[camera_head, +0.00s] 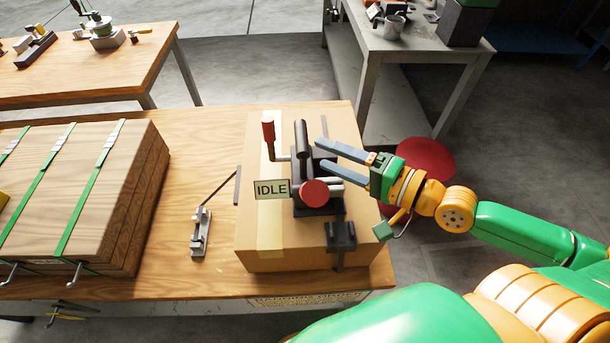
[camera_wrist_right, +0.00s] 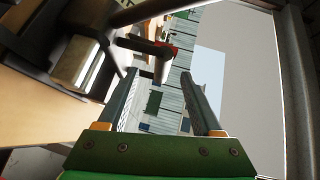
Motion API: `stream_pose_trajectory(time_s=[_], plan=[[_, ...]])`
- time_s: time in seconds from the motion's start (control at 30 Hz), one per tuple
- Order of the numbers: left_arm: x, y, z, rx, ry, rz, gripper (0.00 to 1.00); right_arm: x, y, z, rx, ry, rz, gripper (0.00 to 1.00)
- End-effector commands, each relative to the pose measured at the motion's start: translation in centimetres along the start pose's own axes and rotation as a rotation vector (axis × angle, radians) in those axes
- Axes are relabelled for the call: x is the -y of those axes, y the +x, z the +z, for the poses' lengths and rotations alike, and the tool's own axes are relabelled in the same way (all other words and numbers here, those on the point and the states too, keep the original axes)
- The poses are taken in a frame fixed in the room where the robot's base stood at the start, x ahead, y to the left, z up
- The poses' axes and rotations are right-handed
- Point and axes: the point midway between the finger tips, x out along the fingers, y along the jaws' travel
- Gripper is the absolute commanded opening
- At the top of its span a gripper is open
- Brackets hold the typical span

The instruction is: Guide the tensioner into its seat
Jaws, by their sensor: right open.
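A dark tool that looks like the tensioner (camera_head: 302,140) stands on top of a cardboard box (camera_head: 290,257). It has a black upright cylinder, a red-gripped lever (camera_head: 268,131) and a round red knob (camera_head: 314,192). An "IDLE" sign (camera_head: 272,189) is beside it. I cannot tell which part is its seat. My right gripper (camera_head: 322,154) is open, its fingers pointing left at the tool's right side. In the right wrist view the open fingers (camera_wrist_right: 158,76) show nothing clearly held between them, and a red-ended dark bar (camera_wrist_right: 150,46) lies just beyond. My left gripper is not in view.
A black block (camera_head: 341,234) sits at the box's front edge. A small metal fixture (camera_head: 201,232) lies on the wooden table left of the box. A green-strapped wooden stack (camera_head: 95,190) fills the table's left. A red round thing (camera_head: 425,158) is on the floor behind my right gripper.

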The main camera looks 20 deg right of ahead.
Motion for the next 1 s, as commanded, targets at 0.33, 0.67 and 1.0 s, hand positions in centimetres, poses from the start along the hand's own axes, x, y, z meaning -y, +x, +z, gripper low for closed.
stream_pose_trajectory(time_s=[0.33,0.67,1.0], plan=[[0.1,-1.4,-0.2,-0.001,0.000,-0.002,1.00,0.7,3.3,0.1,0.004,0.002,-0.007,0.67],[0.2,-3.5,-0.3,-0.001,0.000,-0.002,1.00,1.2,7.5,0.7,0.008,0.001,-0.008,0.67],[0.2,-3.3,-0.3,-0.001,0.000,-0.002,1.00,0.5,9.3,0.7,0.008,-0.002,-0.002,0.67]])
